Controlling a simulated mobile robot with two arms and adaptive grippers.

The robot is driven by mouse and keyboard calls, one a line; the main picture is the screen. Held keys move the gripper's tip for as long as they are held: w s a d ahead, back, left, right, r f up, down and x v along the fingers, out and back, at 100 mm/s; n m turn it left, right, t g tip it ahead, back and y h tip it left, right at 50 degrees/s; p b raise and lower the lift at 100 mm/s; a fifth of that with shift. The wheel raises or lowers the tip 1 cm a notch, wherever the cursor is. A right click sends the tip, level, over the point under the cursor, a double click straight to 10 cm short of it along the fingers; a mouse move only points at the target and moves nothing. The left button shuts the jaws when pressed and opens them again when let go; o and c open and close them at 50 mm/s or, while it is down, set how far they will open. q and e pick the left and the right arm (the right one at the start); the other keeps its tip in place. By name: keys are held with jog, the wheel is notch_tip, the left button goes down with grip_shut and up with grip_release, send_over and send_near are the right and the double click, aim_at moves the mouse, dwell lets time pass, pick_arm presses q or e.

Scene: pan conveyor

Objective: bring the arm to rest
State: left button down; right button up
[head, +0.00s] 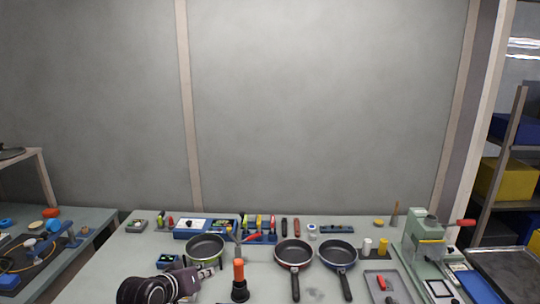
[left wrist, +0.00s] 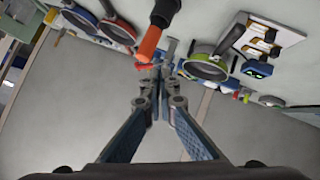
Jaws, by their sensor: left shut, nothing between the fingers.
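My left arm comes in low at the left of the head view. My left gripper (head: 212,269) points right, in front of a pan with a green rim (head: 206,247). In the left wrist view its two fingers (left wrist: 157,78) meet at the tips with nothing between them. The orange and black upright tool (head: 238,280) stands just right of the gripper; it also shows in the left wrist view (left wrist: 150,42), close to the fingertips. My right gripper is not in view.
Two more pans, one red-rimmed (head: 294,253) and one blue-rimmed (head: 338,254), lie on the table (head: 110,275). A grey tray (head: 388,285) and a green press (head: 424,235) stand at right. Small tools line the back. Open air lies above the table.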

pick_arm(q)
jog(key=s+d+f+m+g+y, duration=0.1)
jog(key=s+f+g, duration=0.1)
jog(key=s+f, duration=0.6)
jog(key=s+f+m+g, duration=0.15)
jog(key=s+f, duration=0.25)
jog(key=s, duration=0.7)
jog(key=s+a+f+m+g+y, duration=0.1)
jog(key=s+a+g, duration=0.1)
jog(key=s, duration=1)
jog(key=s+a+f+m+g+y, duration=0.1)
jog(key=s+a+g+y, duration=0.1)
jog(key=s, duration=0.9)
notch_tip(320, 180, down, 28)
jog(key=s+g+b, duration=0.1)
jog(key=b, duration=0.2)
jog(key=s+a+f+g+b, duration=0.1)
jog(key=s+a+f+b, duration=0.1)
jog(key=s+f, duration=1.6)
jog(key=shift+a+f, duration=0.2)
jog(key=shift+f, duration=0.6)
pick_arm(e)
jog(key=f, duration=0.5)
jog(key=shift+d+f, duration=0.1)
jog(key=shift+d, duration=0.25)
